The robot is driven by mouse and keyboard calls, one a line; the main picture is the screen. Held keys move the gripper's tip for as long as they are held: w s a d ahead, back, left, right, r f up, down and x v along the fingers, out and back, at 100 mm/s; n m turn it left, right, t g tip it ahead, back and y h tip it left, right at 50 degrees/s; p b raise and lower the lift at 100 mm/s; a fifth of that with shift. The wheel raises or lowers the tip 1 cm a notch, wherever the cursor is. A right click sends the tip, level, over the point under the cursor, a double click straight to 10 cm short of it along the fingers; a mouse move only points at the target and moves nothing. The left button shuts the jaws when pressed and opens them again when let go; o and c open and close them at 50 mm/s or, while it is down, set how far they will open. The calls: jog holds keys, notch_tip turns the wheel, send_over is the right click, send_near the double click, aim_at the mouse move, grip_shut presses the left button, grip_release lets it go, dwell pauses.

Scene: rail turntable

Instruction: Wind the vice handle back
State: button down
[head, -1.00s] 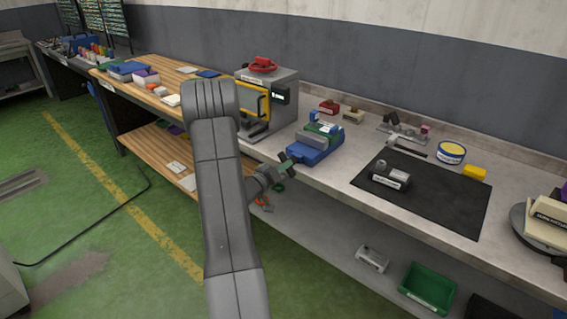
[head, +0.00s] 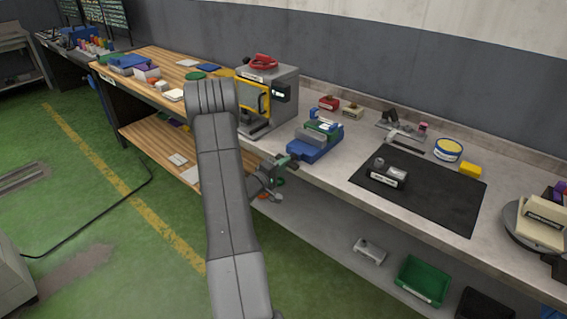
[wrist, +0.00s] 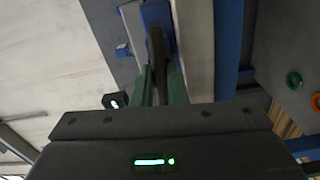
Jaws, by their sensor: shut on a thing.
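The blue vice (head: 314,149) stands at the front edge of the bench, with a grey and green block at its jaws. My gripper (head: 284,161) is in front of the vice, just off the bench edge. In the wrist view, its green fingers (wrist: 160,84) are shut on the dark vice handle (wrist: 156,46). The blue vice body (wrist: 157,13) shows behind the handle. The far end of the handle is hard to make out in both views.
A grey machine (head: 285,90) with a yellow-framed door stands left of the vice. A black mat (head: 440,200) with a grey part (head: 388,174) lies to the right. A lower shelf holds a green bin (head: 423,280). The green floor in front is clear.

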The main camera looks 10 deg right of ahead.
dwell(0.4)
jog(key=c, duration=1.4)
grip_release()
jog(key=shift+c, duration=0.2)
jog(key=b+v, duration=0.2)
jog(key=v, duration=1.2)
jog(key=shift+w+d, duration=0.1)
